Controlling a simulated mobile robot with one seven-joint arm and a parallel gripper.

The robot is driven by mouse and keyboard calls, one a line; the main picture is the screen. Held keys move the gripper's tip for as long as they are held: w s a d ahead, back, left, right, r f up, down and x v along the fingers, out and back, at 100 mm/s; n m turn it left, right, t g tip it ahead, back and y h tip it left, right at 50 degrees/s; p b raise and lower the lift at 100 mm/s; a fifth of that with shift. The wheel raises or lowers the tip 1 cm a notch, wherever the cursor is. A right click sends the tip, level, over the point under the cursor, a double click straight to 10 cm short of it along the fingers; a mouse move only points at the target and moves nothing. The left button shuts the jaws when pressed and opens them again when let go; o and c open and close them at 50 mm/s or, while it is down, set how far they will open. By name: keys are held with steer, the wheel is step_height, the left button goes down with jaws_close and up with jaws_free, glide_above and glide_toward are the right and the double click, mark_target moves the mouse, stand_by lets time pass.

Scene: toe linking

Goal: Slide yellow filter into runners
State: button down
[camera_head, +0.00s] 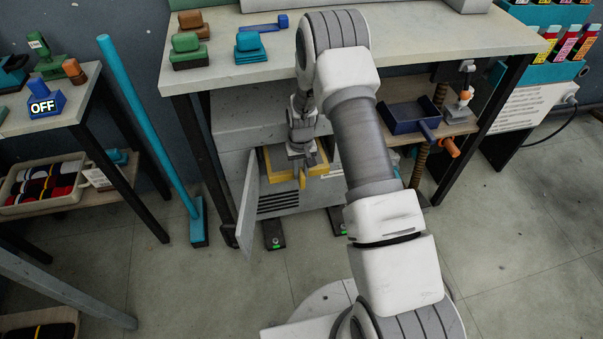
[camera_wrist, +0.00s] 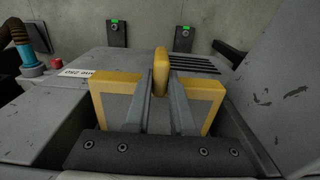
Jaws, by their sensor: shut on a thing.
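The yellow filter (camera_wrist: 215,92) is a yellow frame with a grey panel and a raised yellow grip in its middle. My gripper (camera_wrist: 160,78) is shut on that grip, one finger on each side. In the head view, the yellow filter (camera_head: 267,166) is at the open front of the grey machine (camera_head: 232,128) under the table, and my gripper (camera_head: 298,165) reaches in to it. The wrist view shows the filter between grey machine walls. The runners are not clearly visible, so I cannot tell how the filter's edges sit in them.
The machine's door (camera_head: 247,208) hangs open to the left of my gripper. The tabletop (camera_head: 430,35) is above. A blue tray (camera_head: 400,118) is on a shelf at right. A teal-handled broom (camera_head: 150,125) stands at left. Two dark pedals with green lights (camera_head: 274,235) are on the floor.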

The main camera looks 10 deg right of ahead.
steer(key=shift+w+b, duration=0.55)
steer(key=shift+w, duration=0.7)
steer(key=c, duration=0.7)
jaws_free()
steer(key=shift+s+f+p, duration=0.1)
steer(key=shift+s+p, duration=3.7)
steer(key=shift+s, duration=3.85)
